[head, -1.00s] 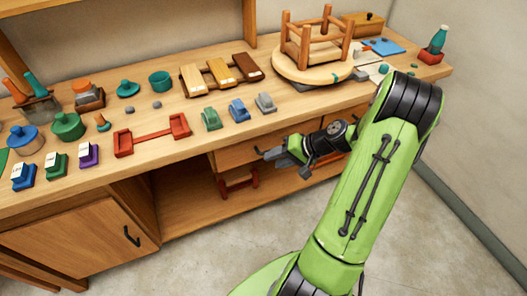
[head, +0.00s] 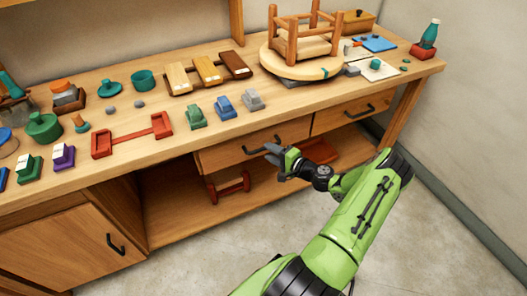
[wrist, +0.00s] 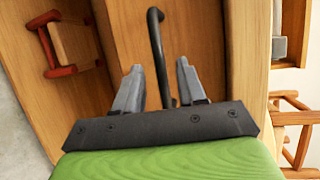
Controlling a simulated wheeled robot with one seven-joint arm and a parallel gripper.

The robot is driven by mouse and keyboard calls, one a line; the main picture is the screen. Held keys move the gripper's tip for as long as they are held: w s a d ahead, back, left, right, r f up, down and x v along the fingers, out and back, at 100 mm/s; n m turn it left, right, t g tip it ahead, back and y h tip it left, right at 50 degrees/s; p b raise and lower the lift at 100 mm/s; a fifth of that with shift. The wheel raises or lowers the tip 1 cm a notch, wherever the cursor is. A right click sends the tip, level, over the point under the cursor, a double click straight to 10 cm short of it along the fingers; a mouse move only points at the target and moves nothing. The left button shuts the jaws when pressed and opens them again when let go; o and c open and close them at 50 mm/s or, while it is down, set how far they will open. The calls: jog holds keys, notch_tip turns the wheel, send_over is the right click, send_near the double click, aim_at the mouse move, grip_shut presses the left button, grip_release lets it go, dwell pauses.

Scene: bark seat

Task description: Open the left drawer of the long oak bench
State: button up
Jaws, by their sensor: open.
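The long oak bench (head: 75,185) has a left drawer (head: 222,158) under its top, with a dark bar handle (head: 262,145). The drawer front looks flush with the bench. My gripper (head: 271,154) is at the handle's right part, jaws open. In the wrist view, the handle (wrist: 157,42) runs between the two spread fingers of my gripper (wrist: 160,66), touching neither visibly. How deep the handle sits between them I cannot tell. The handle's lower end in that view is close to my gripper's palm.
A right drawer (head: 340,114) is shut beside it. Below, a red-ended wooden piece (head: 229,187) stands on the open shelf. A cupboard door (head: 70,250) is at left. Toy cars, a red rack (head: 132,136) and an upturned stool (head: 306,42) crowd the top. Floor in front is clear.

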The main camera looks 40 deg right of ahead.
jog(key=w, duration=0.4)
jog(key=shift+a+f+b, duration=0.2)
jog(key=shift+f+b, duration=0.1)
jog(key=shift+f, duration=0.1)
grip_shut()
jog(key=shift+s, duration=0.1)
